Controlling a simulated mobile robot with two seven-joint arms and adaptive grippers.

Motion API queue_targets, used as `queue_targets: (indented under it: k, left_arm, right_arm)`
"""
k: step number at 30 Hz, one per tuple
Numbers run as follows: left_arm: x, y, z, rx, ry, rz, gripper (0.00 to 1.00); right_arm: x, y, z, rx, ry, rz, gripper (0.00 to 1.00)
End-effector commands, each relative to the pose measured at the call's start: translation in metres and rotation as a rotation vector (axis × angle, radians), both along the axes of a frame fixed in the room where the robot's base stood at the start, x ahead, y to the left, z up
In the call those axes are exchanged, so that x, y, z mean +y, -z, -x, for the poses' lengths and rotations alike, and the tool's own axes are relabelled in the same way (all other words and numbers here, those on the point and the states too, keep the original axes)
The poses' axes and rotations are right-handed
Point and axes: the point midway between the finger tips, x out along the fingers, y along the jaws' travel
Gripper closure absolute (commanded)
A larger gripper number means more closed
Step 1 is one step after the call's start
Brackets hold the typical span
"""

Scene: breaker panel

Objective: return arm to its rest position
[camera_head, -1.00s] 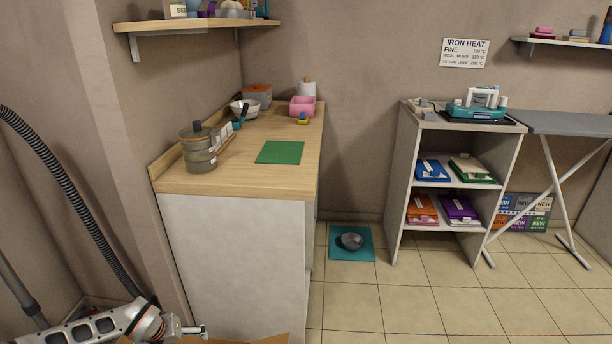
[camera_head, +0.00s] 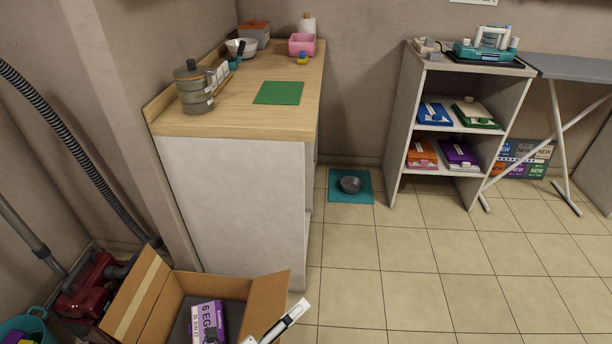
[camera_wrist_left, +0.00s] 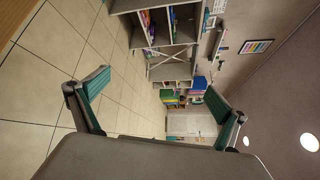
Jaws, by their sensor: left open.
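My left gripper (camera_wrist_left: 155,92) shows in the left wrist view. Its two teal-padded fingers are wide apart with nothing between them. Beyond them are the tiled floor, shelves and the far wall, seen tilted sideways. In the head view my left arm and gripper are out of frame. My right gripper is in neither view.
An open cardboard box (camera_head: 146,296) holds a purple-and-white packet (camera_head: 208,322). A pale long item (camera_head: 288,320), unclear what, lies across its right edge. A red vacuum cleaner (camera_head: 90,285) stands left. The wooden counter (camera_head: 235,112) is behind.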

Motion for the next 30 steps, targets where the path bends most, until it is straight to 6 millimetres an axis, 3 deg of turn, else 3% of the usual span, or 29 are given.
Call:
queue_targets:
  k: [6, 15, 23, 30]
  left_arm:
    - [0.08, 0.02, 0.032, 0.535, -0.44, 0.573, 0.01]
    - [0.147, 0.052, 0.088, 0.903, -0.802, 1.034, 0.01]
    - [0.182, 0.068, 0.135, 1.089, -1.027, 1.317, 0.01]
    - [0.159, 0.071, 0.125, 1.106, -0.967, 1.348, 0.01]
  right_arm:
    - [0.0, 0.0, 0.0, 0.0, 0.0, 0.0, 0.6]
    - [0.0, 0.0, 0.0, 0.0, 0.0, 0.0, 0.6]
    - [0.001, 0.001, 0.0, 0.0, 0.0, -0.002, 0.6]
    - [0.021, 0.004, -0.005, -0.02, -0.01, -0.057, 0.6]
